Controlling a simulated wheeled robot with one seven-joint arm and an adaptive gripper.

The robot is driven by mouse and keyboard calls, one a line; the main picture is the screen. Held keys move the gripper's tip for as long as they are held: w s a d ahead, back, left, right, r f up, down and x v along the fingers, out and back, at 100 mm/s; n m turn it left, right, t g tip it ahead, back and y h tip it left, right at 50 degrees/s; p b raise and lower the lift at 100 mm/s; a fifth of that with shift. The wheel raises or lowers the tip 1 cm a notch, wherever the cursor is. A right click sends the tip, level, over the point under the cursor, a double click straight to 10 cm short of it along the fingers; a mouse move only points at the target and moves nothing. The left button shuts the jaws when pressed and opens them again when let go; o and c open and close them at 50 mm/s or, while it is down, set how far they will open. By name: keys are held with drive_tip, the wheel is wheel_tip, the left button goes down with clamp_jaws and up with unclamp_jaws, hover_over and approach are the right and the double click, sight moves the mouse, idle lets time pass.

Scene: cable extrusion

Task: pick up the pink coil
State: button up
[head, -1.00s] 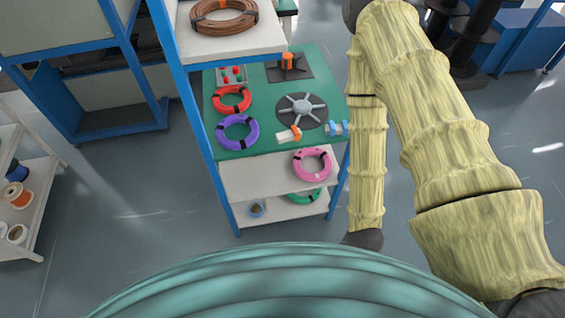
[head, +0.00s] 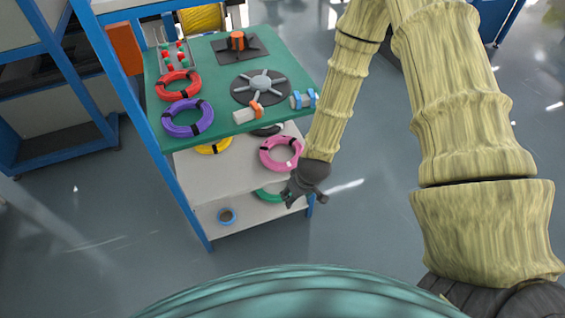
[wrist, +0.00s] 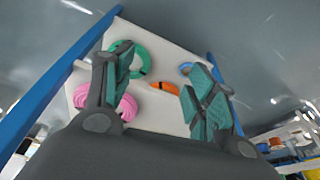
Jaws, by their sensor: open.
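The pink coil (head: 281,153) lies on the white middle shelf under the green worktop, at the shelf's right front in the head view. Black bands wrap it. In the wrist view the pink coil (wrist: 123,106) shows at the left, partly hidden behind the left finger. My gripper (head: 292,196) hangs just in front of the shelf's right end, below and close to the pink coil in the picture. In the wrist view my gripper (wrist: 160,92) has its two fingers wide apart with nothing between them. Whether it touches the coil cannot be told.
The worktop (head: 215,55) holds a red coil (head: 177,85), a purple coil (head: 188,118) and a grey spoked wheel (head: 262,88). A yellow coil (head: 214,146) lies deeper on the middle shelf. A green coil (head: 270,194) is below. A blue post (head: 180,195) bounds the rack.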

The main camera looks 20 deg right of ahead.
drive_tip(key=w+f+n+t+y+b, duration=0.1)
drive_tip(key=w+f+t+b, duration=0.1)
drive_tip(key=w+b, duration=0.8)
drive_tip(key=n+t+b, duration=0.1)
drive_tip(key=b, duration=0.4)
approach(269, 160)
drive_tip(key=shift+w+f+y+b, duration=0.3)
drive_tip(key=shift+w+f, duration=0.2)
drive_tip(key=shift+f, duration=0.25)
drive_tip(key=shift+w+f+y+b, duration=0.2)
drive_tip(key=shift+w+f+b, duration=0.25)
drive_tip(key=shift+f, duration=0.3)
drive_tip(key=b+x, duration=0.1)
drive_tip(key=x, duration=0.3)
drive_tip(key=shift+s+f+b, duration=0.1)
drive_tip(key=shift+f+b, duration=0.15)
drive_tip(key=shift+b, duration=0.1)
drive_tip(key=shift+w+a+f, duration=0.2)
drive_tip(key=shift+w+f, duration=0.1)
drive_tip(key=shift+f, duration=0.1)
clamp_jaws()
